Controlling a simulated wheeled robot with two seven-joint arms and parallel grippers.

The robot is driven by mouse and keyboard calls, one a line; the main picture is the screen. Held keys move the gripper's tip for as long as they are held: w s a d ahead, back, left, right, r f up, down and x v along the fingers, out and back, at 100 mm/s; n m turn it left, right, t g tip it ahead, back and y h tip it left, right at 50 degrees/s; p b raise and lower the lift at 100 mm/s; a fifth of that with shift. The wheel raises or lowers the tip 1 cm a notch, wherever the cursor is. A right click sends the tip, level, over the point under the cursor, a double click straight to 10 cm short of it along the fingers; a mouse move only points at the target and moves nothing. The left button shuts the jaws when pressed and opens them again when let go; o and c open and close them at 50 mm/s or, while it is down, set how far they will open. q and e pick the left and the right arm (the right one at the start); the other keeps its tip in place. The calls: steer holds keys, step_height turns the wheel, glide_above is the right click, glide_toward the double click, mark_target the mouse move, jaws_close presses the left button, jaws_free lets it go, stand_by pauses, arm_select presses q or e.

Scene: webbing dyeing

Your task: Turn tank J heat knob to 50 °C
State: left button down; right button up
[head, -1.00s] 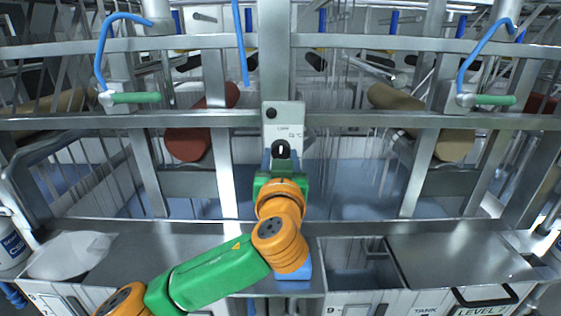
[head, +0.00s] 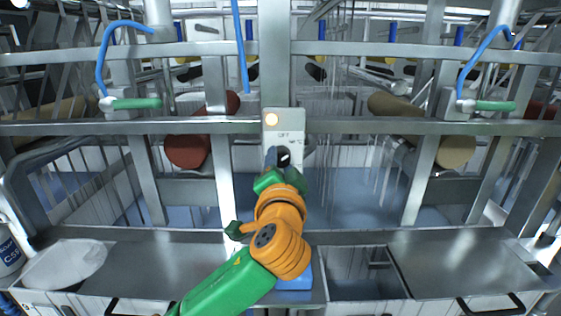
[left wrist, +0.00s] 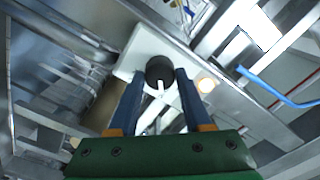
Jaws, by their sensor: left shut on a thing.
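The heat knob (head: 284,157) is a dark round knob with a pale mark, on a light grey control panel (head: 297,126) fixed to the central post. The mark looks turned away from upright; the temperature print is too small to read, so I cannot tell the setting. My left gripper (head: 283,164) is shut on the knob. In the left wrist view, its two blue fingers (left wrist: 160,76) stand on either side of the black knob (left wrist: 160,67). My right gripper is not in view.
Steel rails (head: 400,127) cross in front of the bluish tank. Red rollers (head: 187,150) and tan rollers (head: 456,150) lie behind the frame. Green-handled valves (head: 136,104) with blue hoses sit at either side. A steel ledge (head: 460,258) runs along the front.

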arm_select(q)
steer(key=shift+m, duration=0.9)
steer(key=shift+c, duration=1.7)
jaws_free()
steer(key=s+b, duration=0.3)
steer(key=s, duration=0.4)
